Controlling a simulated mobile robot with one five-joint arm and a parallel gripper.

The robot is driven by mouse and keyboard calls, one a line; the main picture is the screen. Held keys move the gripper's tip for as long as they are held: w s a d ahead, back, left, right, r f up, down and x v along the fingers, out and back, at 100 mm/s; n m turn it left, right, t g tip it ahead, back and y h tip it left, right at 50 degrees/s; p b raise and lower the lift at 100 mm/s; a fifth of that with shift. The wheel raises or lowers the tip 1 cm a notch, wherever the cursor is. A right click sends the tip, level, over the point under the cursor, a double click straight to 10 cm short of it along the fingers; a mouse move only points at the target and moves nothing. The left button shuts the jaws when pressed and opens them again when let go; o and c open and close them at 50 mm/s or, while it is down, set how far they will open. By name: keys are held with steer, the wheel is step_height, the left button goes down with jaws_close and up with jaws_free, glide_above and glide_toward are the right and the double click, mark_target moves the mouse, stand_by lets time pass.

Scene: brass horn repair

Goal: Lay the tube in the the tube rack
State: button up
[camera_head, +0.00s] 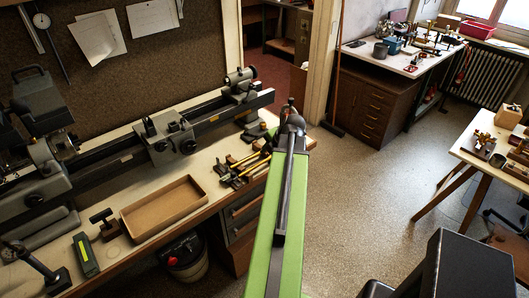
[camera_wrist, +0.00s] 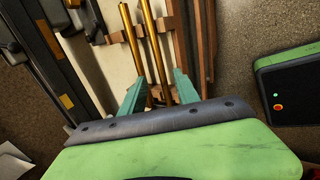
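Two thin brass tubes (camera_wrist: 134,42) (camera_wrist: 153,42) lie side by side in the wrist view, running from the top down toward my gripper (camera_wrist: 158,88). Its two teal fingers stand apart, one on each side of the tubes' near ends in the picture. I see no grip on either tube, and the height gap is unclear. A wooden rack (camera_wrist: 180,38) shows around and beside the tubes. In the head view, the tubes (camera_head: 245,159) lie at the rack (camera_head: 233,182) on the bench's right end.
A lathe (camera_head: 170,136) runs along the back of the bench. A shallow open brown tray (camera_head: 163,207) and a green box (camera_head: 86,254) lie left of the rack. A bucket (camera_head: 185,257) stands under the bench. The floor (camera_head: 365,185) to the right is clear.

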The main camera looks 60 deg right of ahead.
steer(key=p+v, duration=0.7)
steer(key=v, duration=0.4)
steer(key=shift+p, duration=0.3)
steer(key=shift+w+a+f, duration=0.1)
steer(key=shift+w, duration=0.05)
steer(key=w+a+f+n+y+b, duration=0.1)
steer(key=w+a+n, duration=0.1)
steer(key=w+a, duration=0.6)
steer(key=w+a+f+n+y+b, duration=0.1)
steer(key=w+a+n, duration=0.1)
steer(key=w+a, duration=0.5)
steer(key=w+a+f+n+g+y+b, duration=0.1)
steer(key=w+a+f+n+y+b, duration=0.15)
steer(key=w+a, duration=1.25)
steer(key=a+f+m+g, duration=0.3)
steer(key=a, duration=1.9)
steer(key=s+a+m+h, duration=0.1)
steer(key=m, duration=0.5)
steer(key=s+a+m+g, duration=0.1)
steer(key=s+m, duration=0.1)
steer(key=m, duration=0.4)
steer(key=s+a+f+m+h, duration=0.1)
steer(key=s+m, duration=0.1)
steer(key=m, duration=0.4)
steer(key=shift+g+h+b, duration=0.35)
steer(key=shift+g+b, duration=0.05)
